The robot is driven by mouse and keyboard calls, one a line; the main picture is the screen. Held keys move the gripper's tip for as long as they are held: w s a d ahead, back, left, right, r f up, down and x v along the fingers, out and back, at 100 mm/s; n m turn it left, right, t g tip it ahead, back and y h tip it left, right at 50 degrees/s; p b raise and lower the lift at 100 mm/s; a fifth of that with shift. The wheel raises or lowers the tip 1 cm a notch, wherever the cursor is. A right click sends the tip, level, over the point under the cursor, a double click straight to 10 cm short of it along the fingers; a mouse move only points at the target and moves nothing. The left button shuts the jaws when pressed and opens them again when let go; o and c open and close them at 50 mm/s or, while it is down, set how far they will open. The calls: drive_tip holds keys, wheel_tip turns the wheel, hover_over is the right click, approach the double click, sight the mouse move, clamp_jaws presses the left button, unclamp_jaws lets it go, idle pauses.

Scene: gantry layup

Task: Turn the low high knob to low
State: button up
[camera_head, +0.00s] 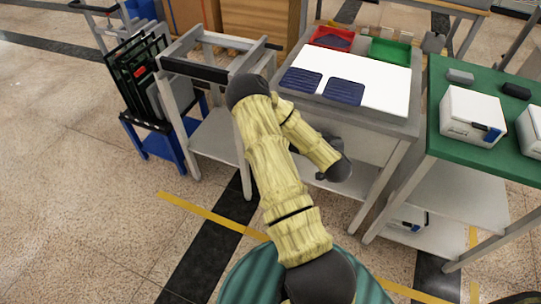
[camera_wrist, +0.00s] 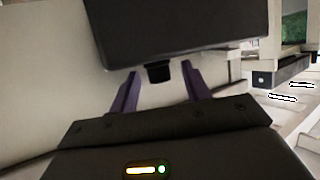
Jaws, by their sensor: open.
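A small black knob (camera_wrist: 158,73) sticks out below the lower edge of a dark box-shaped panel (camera_wrist: 180,28) in the wrist view. No low or high marking is readable, and the knob's setting cannot be told. My gripper (camera_wrist: 161,75) is open, with one purple finger on each side of the knob. There are visible gaps between the fingers and the knob, and it is not gripped. In the head view my arm reaches toward the front of the white-topped bench (camera_head: 384,85); the knob and my fingers do not show there.
The bench holds a red tray (camera_head: 320,42), a green tray (camera_head: 372,55) and two dark blue pieces (camera_head: 343,92). A green table (camera_head: 436,88) with white boxes (camera_head: 471,116) stands at the right. A grey frame cart (camera_head: 195,70) and a blue cart (camera_head: 152,142) stand at the left.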

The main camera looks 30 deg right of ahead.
drive_tip(key=shift+w+a+m+g+h+b, duration=0.15)
drive_tip(key=shift+m+g+h+b, duration=0.45)
drive_tip(key=shift+m+h, duration=0.35)
drive_tip(key=shift+w+a+m+g+h+b, duration=0.1)
drive_tip(key=shift+m+g+h+b, duration=0.25)
drive_tip(key=shift+m+g+h, duration=0.45)
drive_tip(key=shift+w+a+m+g+h+b, duration=0.15)
drive_tip(key=shift+m+g+h+b, duration=0.35)
drive_tip(key=shift+m+h, duration=0.6)
drive_tip(key=shift+w+m+g+h+b, duration=0.1)
drive_tip(key=shift+m+g+h+b, duration=0.1)
drive_tip(key=shift+m+g+h, duration=0.75)
drive_tip(key=shift+w+m+g+h+b, duration=0.1)
drive_tip(key=shift+m+g+h+b, duration=0.15)
drive_tip(key=shift+m+g, duration=1.3)
drive_tip(key=p+v, duration=0.2)
drive_tip(key=v, duration=1.5)
drive_tip(key=s+a+r+n+g+y+p, duration=0.1)
drive_tip(key=s+r+n+g+y+p, duration=0.1)
drive_tip(key=s+g+y+p, duration=0.5)
drive_tip(key=s+a+r+n+t+y+p, duration=0.1)
drive_tip(key=a+r+n+t+y+p, duration=0.1)
drive_tip(key=a+r+n+p, duration=0.2)
wheel_tip(320, 180, up, 5)
drive_tip(key=a+p, duration=0.3)
drive_tip(key=p, duration=0.4)
drive_tip(key=shift+s+r+p, duration=0.2)
drive_tip(key=shift+s+p, duration=0.1)
drive_tip(key=shift+p, duration=0.1)
